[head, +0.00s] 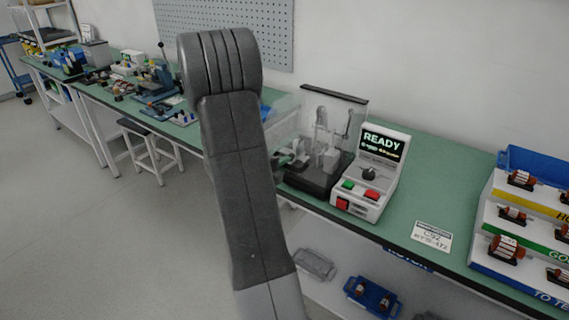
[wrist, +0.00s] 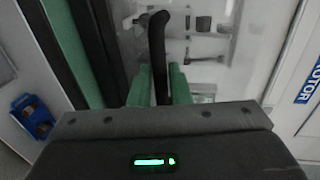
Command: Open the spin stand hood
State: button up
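The spin stand (head: 316,180) is a dark base with grey metal parts on the green bench. Its clear hood (head: 345,112) has a dark top edge; clear panelling also shows at its left, partly behind my arm. I cannot tell how far the hood is raised. In the wrist view a black bar handle (wrist: 157,30) stands in front of the clear hood panel (wrist: 235,60). My gripper (wrist: 160,78) has its green fingers close on both sides of this handle, with no clear gap.
A white control box (head: 372,175) reading READY, with green and red buttons, stands right of the stand. A label card (head: 432,236) and a tiered rack (head: 520,240) of rotors are further right. Tools crowd the bench at far left.

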jog(key=shift+w+d, duration=0.2)
jog(key=shift+w, duration=0.05)
jog(key=shift+c, duration=0.3)
grip_shut()
